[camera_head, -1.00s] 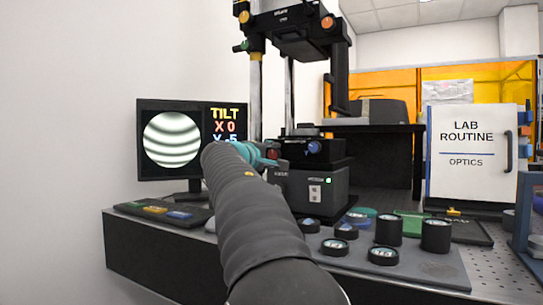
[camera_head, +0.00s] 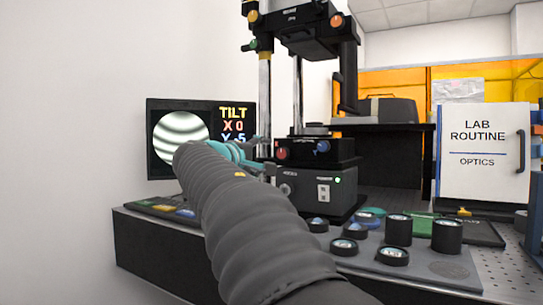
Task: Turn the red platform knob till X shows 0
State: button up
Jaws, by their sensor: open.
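The red platform knob (camera_head: 281,153) is on the left of the dark platform block's front and is now in clear view. The blue knob (camera_head: 323,146) is to its right. My gripper (camera_head: 258,153) is teal, open, and a little left of the red knob, apparently apart from it. My dark arm hides part of the gripper. The monitor (camera_head: 182,143) shows round striped fringes.
The black instrument body (camera_head: 310,188) stands below the platform, with a green light. Several round optics (camera_head: 392,256) lie on the grey mat (camera_head: 446,270) to the right.

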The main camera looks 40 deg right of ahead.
jog(key=v, duration=0.2)
jog(key=shift+s+a, duration=0.1)
jog(key=shift+a, duration=0.2)
dwell(1.6)
